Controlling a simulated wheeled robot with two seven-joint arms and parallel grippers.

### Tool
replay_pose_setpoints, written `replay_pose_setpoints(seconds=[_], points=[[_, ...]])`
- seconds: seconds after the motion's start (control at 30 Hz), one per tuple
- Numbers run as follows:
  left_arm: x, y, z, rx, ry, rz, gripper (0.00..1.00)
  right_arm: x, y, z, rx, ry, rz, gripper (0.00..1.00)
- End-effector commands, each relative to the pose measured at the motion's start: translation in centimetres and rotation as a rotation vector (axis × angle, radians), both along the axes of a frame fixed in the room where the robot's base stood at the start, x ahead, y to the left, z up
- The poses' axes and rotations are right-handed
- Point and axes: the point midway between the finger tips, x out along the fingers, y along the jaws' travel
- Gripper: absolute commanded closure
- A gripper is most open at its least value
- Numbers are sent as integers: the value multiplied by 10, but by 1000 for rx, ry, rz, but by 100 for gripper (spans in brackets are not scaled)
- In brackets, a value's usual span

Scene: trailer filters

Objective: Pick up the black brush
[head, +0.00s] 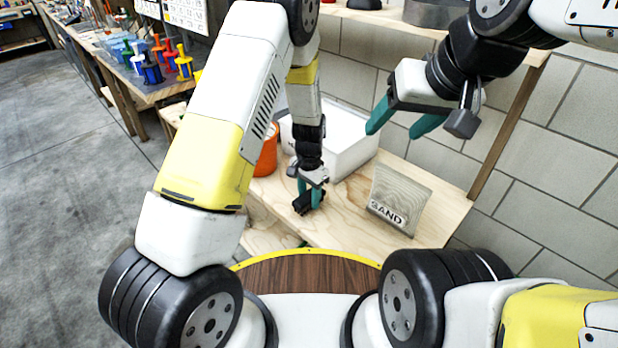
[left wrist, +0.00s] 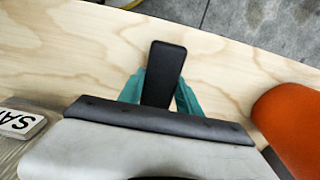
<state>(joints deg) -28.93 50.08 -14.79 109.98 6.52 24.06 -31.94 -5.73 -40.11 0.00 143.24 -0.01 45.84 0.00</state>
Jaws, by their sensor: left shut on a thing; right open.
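The black brush (left wrist: 164,70) shows in the left wrist view as a dark flat block between the two teal fingers of my left gripper (left wrist: 161,92). In the head view the brush (head: 302,204) is a small dark shape at the fingertips of my left gripper (head: 310,192), low over the wooden shelf. My left gripper is shut on the brush. The gripper hides part of it, and I cannot tell whether it still touches the wood. My right gripper (head: 398,127) is open and empty, raised above the right part of the shelf.
The wooden shelf (head: 345,235) also holds a grey block marked SAND (head: 400,195), a white box (head: 345,140) behind and an orange container (head: 266,160) at left. A block wall (head: 560,190) stands at right. A bench with coloured items (head: 125,85) is at far left.

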Motion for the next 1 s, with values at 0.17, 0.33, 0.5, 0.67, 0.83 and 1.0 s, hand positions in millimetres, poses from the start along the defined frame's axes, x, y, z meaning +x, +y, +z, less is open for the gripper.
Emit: replay_pose_setpoints(seconds=[0.17, 0.33, 0.5, 0.67, 0.83, 1.0], points=[[-2, 0, 26, -1, -2, -2, 100, 0, 0, 0, 0, 0, 0, 38], [-42, 0, 27, 1, 2, -4, 100, 0, 0, 0, 0, 0, 0, 38], [-84, 0, 31, 0, 1, -4, 100, 0, 0, 0, 0, 0, 0, 38], [-119, 0, 34, 1, 1, -4, 100, 0, 0, 0, 0, 0, 0, 38], [-144, 0, 36, 0, 0, -3, 100, 0, 0, 0, 0, 0, 0, 38], [-157, 0, 37, 0, -1, -2, 100, 0, 0, 0, 0, 0, 0, 38]])
